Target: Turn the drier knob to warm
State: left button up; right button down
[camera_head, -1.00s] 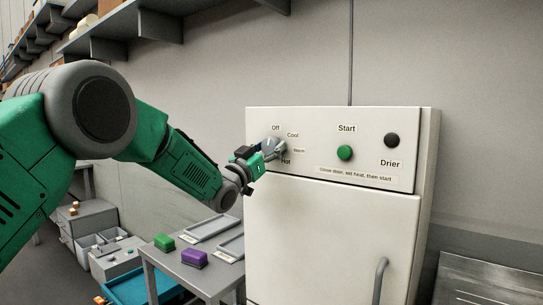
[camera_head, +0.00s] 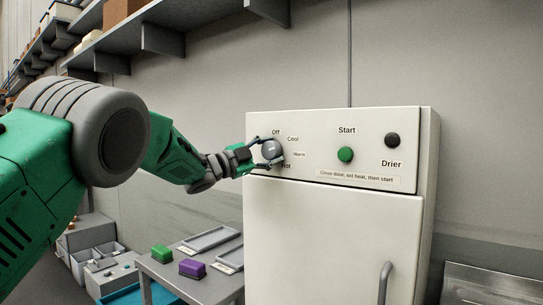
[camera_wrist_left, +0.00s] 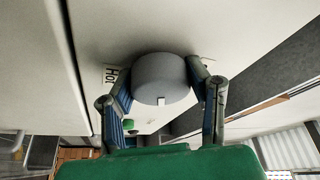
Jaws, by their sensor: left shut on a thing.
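The drier's grey round knob (camera_head: 271,150) sits at the upper left of the white drier panel (camera_head: 320,125). The labels Off, Cool, Warm and Hot stand around it, with Hot partly hidden. My left gripper (camera_head: 268,151) is shut on the knob, with one finger above and one below it. In the left wrist view the knob (camera_wrist_left: 161,79) lies between the two fingers, with a small pale mark at its edge. The Hot label shows to its left there. My right gripper is not in view.
A green Start button (camera_head: 345,154) and a black Drier button or lamp (camera_head: 392,140) are to the right of the knob. The door handle (camera_head: 384,283) is below. A small table (camera_head: 165,272) with a green block (camera_head: 161,252) and a purple block (camera_head: 192,268) stands at the left.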

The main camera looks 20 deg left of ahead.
pick_arm(q)
jog(key=m, duration=0.1)
jog(key=m+g, duration=0.1)
jog(key=m, duration=0.1)
jog(key=m+g, duration=0.1)
jog(key=m, duration=0.1)
jog(key=shift+d+f, duration=0.1)
jog(key=shift+f, duration=0.2)
jog(key=shift+f+m, duration=0.1)
jog(key=shift+m, duration=0.5)
jog(key=shift+f+g+y, duration=0.15)
jog(key=shift+g+y, duration=0.15)
jog(key=o, duration=1.2)
jog(key=shift+c, duration=0.2)
jog(key=shift+s+r, duration=0.15)
jog(key=shift+r, duration=0.2)
jog(key=v, duration=1.2)
jog(key=shift+f, duration=0.15)
